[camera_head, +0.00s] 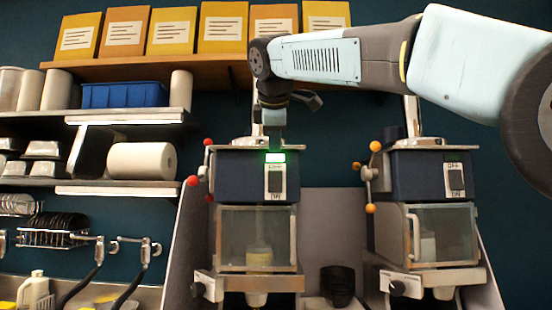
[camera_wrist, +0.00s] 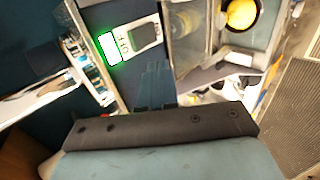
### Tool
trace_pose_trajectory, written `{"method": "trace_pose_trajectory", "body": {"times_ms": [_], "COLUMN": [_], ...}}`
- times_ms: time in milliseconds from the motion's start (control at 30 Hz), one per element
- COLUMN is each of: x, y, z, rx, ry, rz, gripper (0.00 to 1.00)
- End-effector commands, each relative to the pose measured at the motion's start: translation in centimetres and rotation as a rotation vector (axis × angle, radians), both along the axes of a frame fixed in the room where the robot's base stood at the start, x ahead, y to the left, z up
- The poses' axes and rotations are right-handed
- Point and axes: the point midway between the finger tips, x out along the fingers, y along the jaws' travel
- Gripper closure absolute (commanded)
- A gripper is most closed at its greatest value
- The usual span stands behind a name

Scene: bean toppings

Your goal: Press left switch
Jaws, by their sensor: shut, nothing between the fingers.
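The left switch (camera_head: 275,180) is a dark rocker on a white plate, on the front of the left machine's dark blue head (camera_head: 234,172). A green-lit indicator (camera_head: 275,157) glows just above it. In the wrist view the switch (camera_wrist: 145,35) and its OFF label show at the upper middle, beside the glowing indicator (camera_wrist: 110,47). In the wrist view my gripper's fingers (camera_wrist: 155,75) are shut and empty, below the switch. I cannot tell whether they touch the machine.
The right machine (camera_head: 425,180) has a similar switch (camera_head: 455,180) with no lit indicator. Red-balled and orange-balled levers stand left of each machine. Shelves with a blue bin (camera_head: 124,95) are at the left.

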Motion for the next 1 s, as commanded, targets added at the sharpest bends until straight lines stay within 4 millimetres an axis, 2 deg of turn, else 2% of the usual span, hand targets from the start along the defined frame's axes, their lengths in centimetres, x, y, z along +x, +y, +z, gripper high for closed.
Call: {"method": "trace_pose_trajectory", "body": {"times_ms": [567,800,1000], "x": [7.2,10.0,10.9], "y": [-0.2,-0.3,-0.3], "z": [-6.4,-5.7,-5.6], "rx": [0.000,0.001,0.001], "ry": [0.002,0.000,0.000], "rz": [0.000,0.000,0.001], "gripper": [1.00,1.00,1.00]}}
